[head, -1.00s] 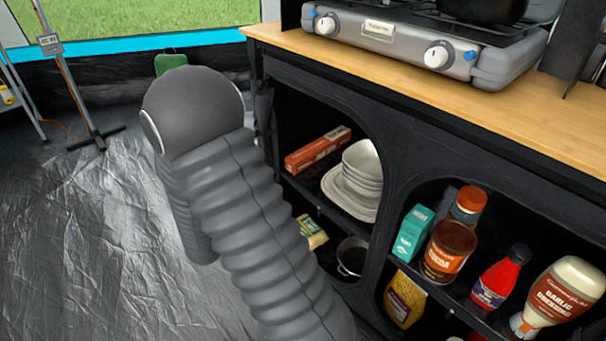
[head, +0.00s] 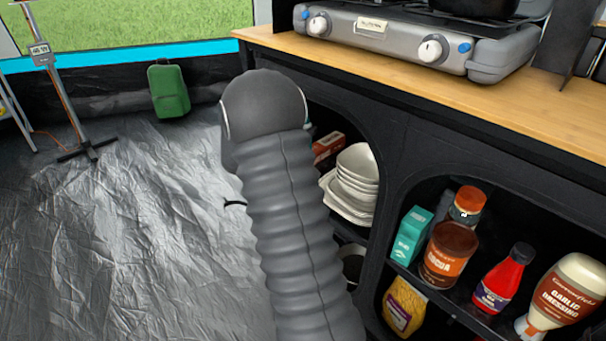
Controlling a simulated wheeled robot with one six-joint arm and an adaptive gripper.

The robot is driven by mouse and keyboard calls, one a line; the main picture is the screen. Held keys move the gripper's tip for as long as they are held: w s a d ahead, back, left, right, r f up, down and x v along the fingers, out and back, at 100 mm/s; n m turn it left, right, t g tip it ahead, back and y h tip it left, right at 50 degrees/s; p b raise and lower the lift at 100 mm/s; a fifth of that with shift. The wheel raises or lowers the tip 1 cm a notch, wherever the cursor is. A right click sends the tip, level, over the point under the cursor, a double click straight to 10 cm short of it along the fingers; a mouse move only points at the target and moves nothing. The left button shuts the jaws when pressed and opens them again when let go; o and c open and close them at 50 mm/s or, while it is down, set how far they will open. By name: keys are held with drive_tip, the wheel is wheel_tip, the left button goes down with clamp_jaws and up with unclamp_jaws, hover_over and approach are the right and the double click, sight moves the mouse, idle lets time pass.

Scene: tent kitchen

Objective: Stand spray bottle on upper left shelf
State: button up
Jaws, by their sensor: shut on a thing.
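The upper left shelf (head: 347,233) is inside the left opening of the black cabinet, below the stove counter. My arm covers most of that opening. A stack of white bowls and plates (head: 356,185) stands on the shelf, with a red box (head: 327,148) to its left, partly hidden by my arm. I cannot make out the spray bottle. My gripper is hidden behind my arm or out of view, so what it holds does not show.
The right opening holds a cocoa jar (head: 449,255), a teal box (head: 411,236), a red bottle (head: 503,280) and a garlic dressing bottle (head: 562,295). A grey stove (head: 395,42) stands on the wooden counter (head: 420,85). The floor at left is clear up to a green case (head: 168,92).

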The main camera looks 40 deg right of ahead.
drive_tip(key=shift+f+b, duration=0.4)
drive_tip(key=shift+f, duration=3.95)
drive_tip(key=shift+f, duration=0.1)
drive_tip(key=shift+f, duration=0.1)
drive_tip(key=o, duration=1.3)
